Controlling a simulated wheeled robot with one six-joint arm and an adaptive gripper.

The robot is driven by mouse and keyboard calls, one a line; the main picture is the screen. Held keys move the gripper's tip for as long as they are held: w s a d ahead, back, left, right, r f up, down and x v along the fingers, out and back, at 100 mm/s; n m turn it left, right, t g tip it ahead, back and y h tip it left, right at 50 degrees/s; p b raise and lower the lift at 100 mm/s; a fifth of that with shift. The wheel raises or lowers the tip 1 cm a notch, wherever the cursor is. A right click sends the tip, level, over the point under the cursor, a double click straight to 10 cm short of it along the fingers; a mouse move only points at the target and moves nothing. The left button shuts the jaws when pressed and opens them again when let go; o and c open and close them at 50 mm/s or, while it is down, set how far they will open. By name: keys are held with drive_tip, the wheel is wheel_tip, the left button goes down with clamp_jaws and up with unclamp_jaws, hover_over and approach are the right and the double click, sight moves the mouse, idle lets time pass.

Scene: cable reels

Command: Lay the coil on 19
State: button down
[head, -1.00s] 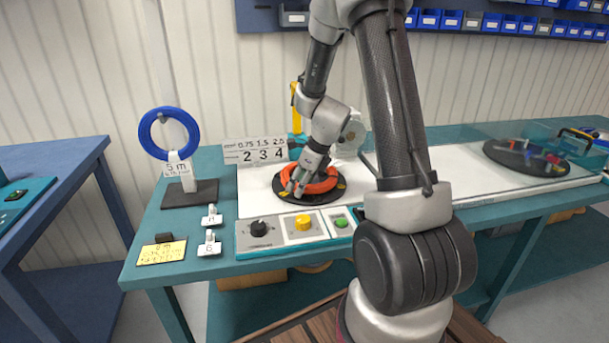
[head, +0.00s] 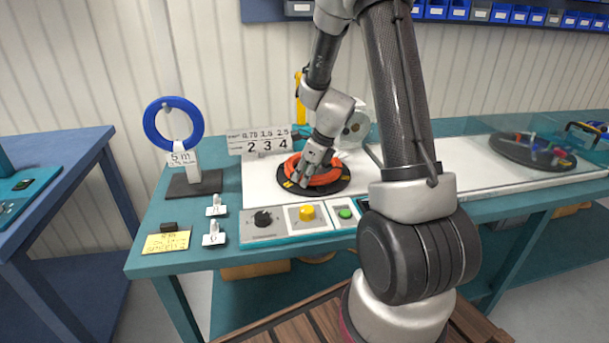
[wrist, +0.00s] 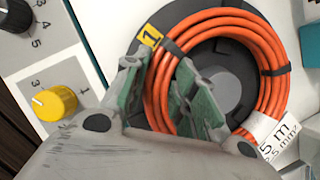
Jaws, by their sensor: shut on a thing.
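An orange cable coil (head: 328,179) lies on a round black turntable (head: 318,192) on the white bench top. In the wrist view the coil (wrist: 276,90) has black ties and a white tag (wrist: 272,138) reading "5 m". My gripper (head: 300,180) points down at the coil's near left side. In the wrist view my gripper's green-padded fingers (wrist: 170,90) straddle the cable strands and are shut on them, beside a yellow "1" mark (wrist: 150,36) on the turntable. The strands between the pads are partly hidden. I see no mark reading 19.
A control panel with a black knob (head: 263,218), yellow knob (head: 307,212) and green button (head: 345,213) lies in front. A blue coil (head: 150,130) hangs on a stand at left. A number board (head: 262,143) stands behind. A second black disc (head: 510,150) sits behind clear panels at right.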

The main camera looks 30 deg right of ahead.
drive_tip(key=shift+w+r, duration=0.1)
drive_tip(key=shift+r, duration=0.05)
drive_tip(key=shift+r, duration=0.55)
drive_tip(key=shift+f, duration=0.1)
idle(0.7)
drive_tip(key=shift+r, duration=0.45)
drive_tip(key=shift+r, duration=1.95)
wheel_tip(320, 180, up, 10)
